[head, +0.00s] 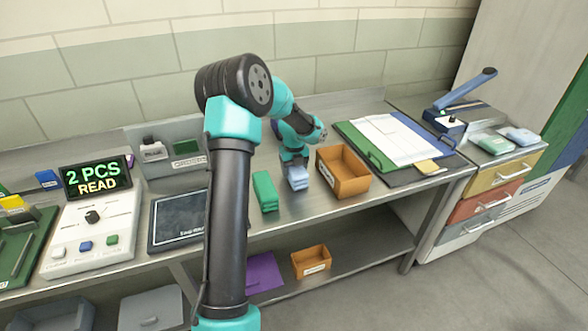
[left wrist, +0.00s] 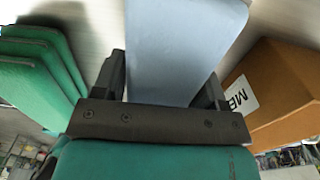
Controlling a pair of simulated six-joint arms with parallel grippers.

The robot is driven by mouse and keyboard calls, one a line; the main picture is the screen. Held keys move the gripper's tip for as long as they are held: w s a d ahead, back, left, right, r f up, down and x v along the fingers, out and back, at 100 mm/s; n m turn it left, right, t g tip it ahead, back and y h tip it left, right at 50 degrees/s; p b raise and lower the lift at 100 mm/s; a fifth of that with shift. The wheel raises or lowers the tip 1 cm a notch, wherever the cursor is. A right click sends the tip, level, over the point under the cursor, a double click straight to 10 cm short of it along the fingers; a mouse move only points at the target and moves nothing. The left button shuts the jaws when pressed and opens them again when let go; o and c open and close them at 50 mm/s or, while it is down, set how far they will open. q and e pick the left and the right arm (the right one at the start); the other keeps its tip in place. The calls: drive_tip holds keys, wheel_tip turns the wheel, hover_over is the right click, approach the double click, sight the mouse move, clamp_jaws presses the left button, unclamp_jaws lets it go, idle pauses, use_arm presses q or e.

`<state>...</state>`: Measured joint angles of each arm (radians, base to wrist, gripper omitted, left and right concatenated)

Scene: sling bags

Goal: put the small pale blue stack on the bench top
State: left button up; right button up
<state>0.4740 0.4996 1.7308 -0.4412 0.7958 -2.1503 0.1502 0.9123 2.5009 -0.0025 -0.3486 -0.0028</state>
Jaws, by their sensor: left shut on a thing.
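The small pale blue stack (head: 298,179) is at the bench's middle, between a green stack and an orange-brown box. My left gripper (head: 294,163) points down over it and is shut on it. In the left wrist view the pale blue stack (left wrist: 180,45) sits between the two dark fingers (left wrist: 163,85). The bench top (head: 333,206) is bare grey metal under and in front of it. I cannot tell whether the stack touches the bench or hangs just above it. My right gripper is not in view.
The green stack (head: 265,191) stands close on the left, the open orange-brown box (head: 347,181) close on the right. A dark scale plate (head: 180,217) lies further left, a green-edged board with papers (head: 392,140) to the right. A narrow bare strip runs along the front edge.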

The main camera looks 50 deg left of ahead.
use_arm(q)
drive_tip(key=shift+f, duration=0.15)
drive_tip(key=o, duration=1)
wheel_tip(320, 180, up, 12)
drive_tip(key=shift+r, duration=0.2)
